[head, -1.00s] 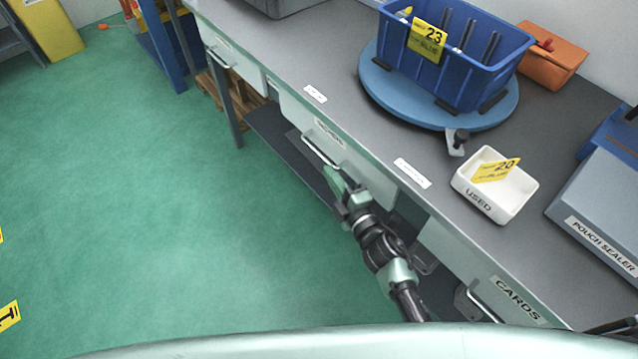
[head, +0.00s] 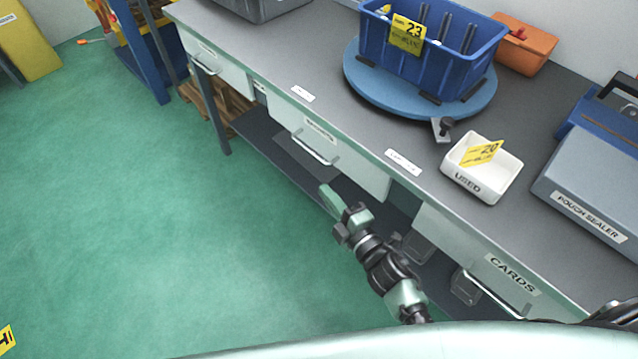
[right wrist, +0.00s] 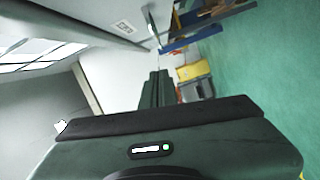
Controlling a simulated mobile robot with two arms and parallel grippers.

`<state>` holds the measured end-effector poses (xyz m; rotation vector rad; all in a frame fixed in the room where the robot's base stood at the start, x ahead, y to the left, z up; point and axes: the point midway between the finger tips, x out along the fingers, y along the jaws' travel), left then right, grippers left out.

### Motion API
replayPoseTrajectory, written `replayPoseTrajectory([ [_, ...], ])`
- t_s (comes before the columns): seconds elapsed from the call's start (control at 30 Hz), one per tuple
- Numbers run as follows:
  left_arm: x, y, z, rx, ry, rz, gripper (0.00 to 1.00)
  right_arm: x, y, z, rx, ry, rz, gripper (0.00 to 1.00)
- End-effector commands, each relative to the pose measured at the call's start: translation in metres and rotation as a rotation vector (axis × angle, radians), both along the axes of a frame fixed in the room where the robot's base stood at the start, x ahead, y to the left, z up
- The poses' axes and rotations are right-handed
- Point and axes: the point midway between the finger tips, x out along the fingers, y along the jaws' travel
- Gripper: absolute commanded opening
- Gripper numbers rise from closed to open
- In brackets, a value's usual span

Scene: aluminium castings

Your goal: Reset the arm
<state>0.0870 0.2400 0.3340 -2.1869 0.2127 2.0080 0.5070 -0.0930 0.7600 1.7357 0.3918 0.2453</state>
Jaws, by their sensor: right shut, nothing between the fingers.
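My right gripper (head: 328,197) is in the middle of the head view, in front of the workbench (head: 355,150). Its pale green fingers are closed together with nothing between them. They are a little below and apart from the handle (head: 311,152) of the middle drawer (head: 335,145). In the right wrist view, the closed dark fingers (right wrist: 155,90) point away from the camera. My left gripper does not show in any view.
On the bench are a blue bin (head: 430,50) on a round blue turntable (head: 365,88), a white USED tray (head: 475,190), an orange box (head: 527,45) and a pouch sealer (head: 590,195). A CARDS drawer (head: 470,255) is at right.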

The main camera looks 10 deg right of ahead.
Motion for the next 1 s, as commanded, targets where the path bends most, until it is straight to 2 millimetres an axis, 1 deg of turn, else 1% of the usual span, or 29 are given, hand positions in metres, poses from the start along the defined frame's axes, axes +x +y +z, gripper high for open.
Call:
replayPoseTrajectory([
  [0.03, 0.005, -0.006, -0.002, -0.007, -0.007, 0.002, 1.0, -0.01, -0.003, -0.001, 0.0, 0.002, 0.0, 0.0],
  [0.1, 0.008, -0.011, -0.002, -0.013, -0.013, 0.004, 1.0, -0.02, -0.007, 0.0, -0.001, 0.002, 0.001, 0.0],
  [0.23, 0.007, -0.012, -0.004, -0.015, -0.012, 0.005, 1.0, -0.033, -0.013, 0.001, 0.0, 0.001, 0.001, 0.0],
  [0.4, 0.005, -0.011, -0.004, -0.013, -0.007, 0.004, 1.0, -0.039, -0.015, 0.002, 0.001, 0.0, 0.001, 0.0],
  [0.53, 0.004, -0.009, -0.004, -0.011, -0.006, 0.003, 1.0, -0.039, -0.016, 0.001, 0.002, 0.003, 0.0, 0.0],
  [0.57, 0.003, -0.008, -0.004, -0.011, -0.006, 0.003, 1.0, -0.039, -0.016, -0.002, 0.005, 0.01, -0.002, 0.0],
  [0.63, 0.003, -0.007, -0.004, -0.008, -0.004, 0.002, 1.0, -0.04, -0.019, -0.015, 0.024, 0.049, -0.015, 0.0],
  [0.67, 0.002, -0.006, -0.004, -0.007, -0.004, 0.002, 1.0, -0.041, -0.021, -0.026, 0.037, 0.077, -0.025, 0.0],
  [0.73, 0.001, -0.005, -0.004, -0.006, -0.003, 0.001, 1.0, -0.046, -0.028, -0.059, 0.087, 0.171, -0.062, 0.0],
  [0.77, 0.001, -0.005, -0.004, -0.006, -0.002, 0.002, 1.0, -0.05, -0.033, -0.077, 0.113, 0.223, -0.084, 0.0],
  [0.8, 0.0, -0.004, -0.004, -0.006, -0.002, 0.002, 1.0, -0.057, -0.039, -0.103, 0.15, 0.297, -0.118, 0.0],
  [0.83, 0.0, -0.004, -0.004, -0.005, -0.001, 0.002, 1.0, -0.064, -0.044, -0.124, 0.181, 0.358, -0.148, 0.0],
  [0.87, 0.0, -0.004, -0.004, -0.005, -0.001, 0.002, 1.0, -0.072, -0.049, -0.146, 0.211, 0.421, -0.18, 0.0],
  [0.9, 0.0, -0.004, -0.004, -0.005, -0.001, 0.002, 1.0, -0.084, -0.056, -0.174, 0.252, 0.502, -0.224, 0.0],
  [0.97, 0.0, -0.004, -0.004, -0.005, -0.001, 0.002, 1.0, -0.105, -0.067, -0.214, 0.31, 0.62, -0.297, 0.0],
  [1.0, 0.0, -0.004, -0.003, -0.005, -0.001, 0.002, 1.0, -0.122, -0.073, -0.239, 0.347, 0.697, -0.348, 0.0],
])
